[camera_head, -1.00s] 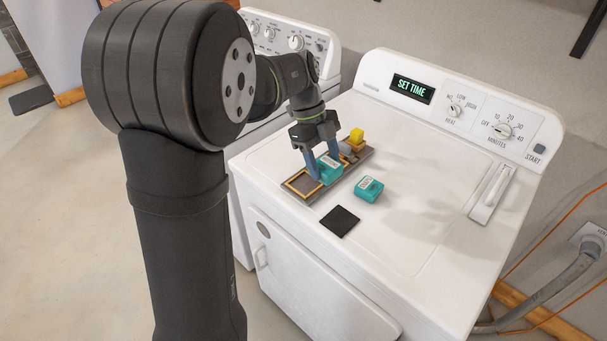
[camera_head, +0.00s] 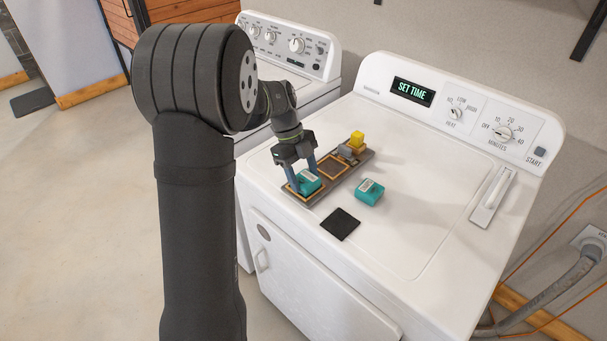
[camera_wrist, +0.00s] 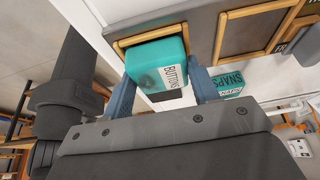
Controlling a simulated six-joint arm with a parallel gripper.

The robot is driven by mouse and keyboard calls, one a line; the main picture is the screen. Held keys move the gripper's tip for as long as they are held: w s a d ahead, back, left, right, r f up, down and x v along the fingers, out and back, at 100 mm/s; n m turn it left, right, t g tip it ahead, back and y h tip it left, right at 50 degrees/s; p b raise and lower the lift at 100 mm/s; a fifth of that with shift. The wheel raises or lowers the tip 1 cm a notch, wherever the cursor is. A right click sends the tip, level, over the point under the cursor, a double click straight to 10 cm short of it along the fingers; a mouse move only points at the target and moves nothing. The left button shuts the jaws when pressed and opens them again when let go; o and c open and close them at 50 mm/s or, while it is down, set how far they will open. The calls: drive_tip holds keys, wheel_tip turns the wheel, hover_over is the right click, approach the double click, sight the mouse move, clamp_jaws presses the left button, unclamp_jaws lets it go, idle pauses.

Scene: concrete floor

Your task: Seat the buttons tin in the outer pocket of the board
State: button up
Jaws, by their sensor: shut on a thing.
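The buttons tin (camera_head: 308,183) is a teal box with a white label, and "BUTTONS" reads on it in the wrist view (camera_wrist: 160,68). My gripper (camera_head: 304,181) is shut on it, one finger on each side. The board (camera_head: 324,192) is a dark strip on the white dryer top with wood-framed pockets. The tin is at the outer pocket (camera_head: 289,188), the one at the board's near left end. Its frame shows around the tin in the wrist view, but I cannot tell whether the tin's base touches the pocket floor. The middle pocket (camera_head: 333,168) is empty.
A second teal tin, labelled "SNAPS" in the wrist view (camera_wrist: 228,82), sits on the dryer right of the board (camera_head: 369,191). A dark square pad (camera_head: 340,223) lies in front. A yellow block (camera_head: 357,138) and grey piece (camera_head: 347,151) occupy the board's far end. The dryer top at right is clear.

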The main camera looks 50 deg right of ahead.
sight(308, 180)
drive_tip(key=shift+f, duration=0.1)
drive_tip(key=o, duration=1.1)
drive_tip(key=shift+c, duration=0.2)
drive_tip(key=v, duration=1.2)
drive_tip(key=shift+s, duration=0.1)
drive_tip(key=x, duration=1.1)
drive_tip(key=shift+s+f, duration=0.1)
drive_tip(key=shift+f, duration=0.15)
drive_tip(key=shift+r, duration=1.7)
drive_tip(key=shift+f, duration=0.1)
